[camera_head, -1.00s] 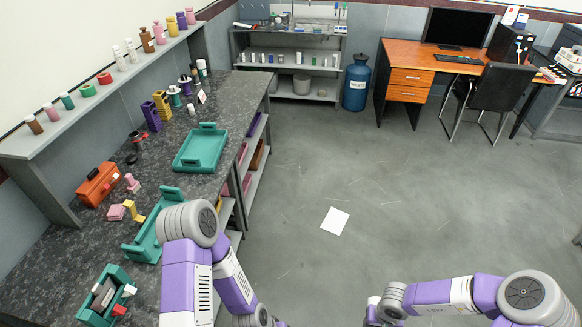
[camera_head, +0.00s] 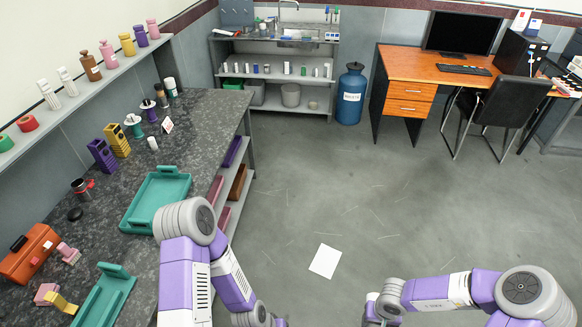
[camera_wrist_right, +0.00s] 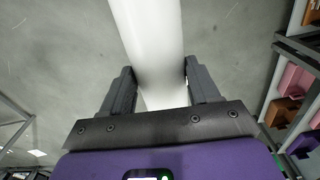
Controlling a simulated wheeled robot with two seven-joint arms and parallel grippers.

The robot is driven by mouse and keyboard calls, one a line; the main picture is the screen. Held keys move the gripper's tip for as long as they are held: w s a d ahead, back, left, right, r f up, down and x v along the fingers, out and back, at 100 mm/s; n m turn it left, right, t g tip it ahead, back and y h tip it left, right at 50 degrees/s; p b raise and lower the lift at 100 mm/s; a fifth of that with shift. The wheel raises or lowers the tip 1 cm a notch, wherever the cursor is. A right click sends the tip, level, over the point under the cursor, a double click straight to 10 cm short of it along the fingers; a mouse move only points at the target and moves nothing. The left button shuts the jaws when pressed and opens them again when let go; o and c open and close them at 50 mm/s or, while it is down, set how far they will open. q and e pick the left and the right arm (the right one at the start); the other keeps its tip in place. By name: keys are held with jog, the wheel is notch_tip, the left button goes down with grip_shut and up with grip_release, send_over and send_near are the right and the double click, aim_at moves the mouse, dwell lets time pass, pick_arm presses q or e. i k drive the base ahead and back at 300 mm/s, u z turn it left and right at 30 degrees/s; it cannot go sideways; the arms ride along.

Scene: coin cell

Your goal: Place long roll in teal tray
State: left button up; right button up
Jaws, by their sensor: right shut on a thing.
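My right gripper (camera_wrist_right: 160,88) is shut on a long white roll (camera_wrist_right: 150,40) in the right wrist view. The roll lies between the two dark fingers and runs out past the top edge of that view, so its far end is hidden. A teal tray (camera_head: 157,197) with raised end handles sits on the dark speckled bench in the head view. A second teal tray (camera_head: 107,296) lies nearer, cut by the bottom edge. Both look empty where visible. The fingers of both grippers are out of the head view.
The bench (camera_head: 205,115) also holds an orange toolbox (camera_head: 30,253), purple and yellow racks, and bottles. A shelf above it carries several bottles. Open floor with a white sheet (camera_head: 325,261) lies right of the bench. An orange desk (camera_head: 425,65) and blue drum (camera_head: 351,95) stand behind.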

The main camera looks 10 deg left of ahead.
aim_at(162, 199)
jog(key=i, duration=2.1)
jog(key=u, duration=3.6)
